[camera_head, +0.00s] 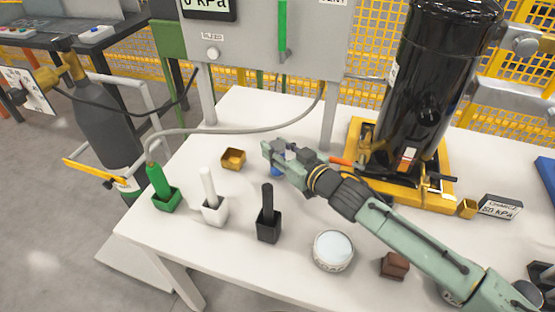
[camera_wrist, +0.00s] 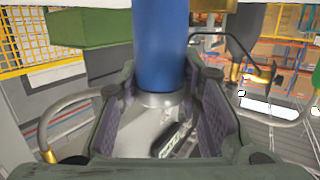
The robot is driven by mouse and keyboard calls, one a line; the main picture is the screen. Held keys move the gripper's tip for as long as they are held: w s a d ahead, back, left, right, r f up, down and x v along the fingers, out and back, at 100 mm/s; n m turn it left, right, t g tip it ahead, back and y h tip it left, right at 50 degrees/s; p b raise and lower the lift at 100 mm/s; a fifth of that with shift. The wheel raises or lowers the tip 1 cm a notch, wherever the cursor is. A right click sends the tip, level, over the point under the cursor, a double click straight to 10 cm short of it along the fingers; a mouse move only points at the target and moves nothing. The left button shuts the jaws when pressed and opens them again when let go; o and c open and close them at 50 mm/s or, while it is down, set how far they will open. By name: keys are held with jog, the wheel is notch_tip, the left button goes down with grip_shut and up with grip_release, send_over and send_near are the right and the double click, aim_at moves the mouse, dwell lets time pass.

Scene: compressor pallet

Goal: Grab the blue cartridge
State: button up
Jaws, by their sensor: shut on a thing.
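The blue cartridge (camera_wrist: 160,45) is a smooth blue cylinder running up out of the wrist view, with a pale collar at its lower end. My gripper (camera_wrist: 165,98) has its two padded fingers on either side of it and is shut on it. In the head view my gripper (camera_head: 277,151) is over the white table, left of the black cylinder. Only a small blue patch of the cartridge (camera_head: 276,170) shows there, below the fingers; the rest is hidden by my gripper.
A green (camera_head: 161,188), a white (camera_head: 212,200) and a black cartridge (camera_head: 267,211) stand in holders on the white table (camera_head: 190,255). A brass box (camera_head: 233,159) is left of my gripper. The black cylinder (camera_head: 430,80) stands in a yellow frame at right. A round tin (camera_head: 333,250) is in front.

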jog(key=c, duration=0.4)
jog(key=shift+r, duration=0.15)
grip_shut()
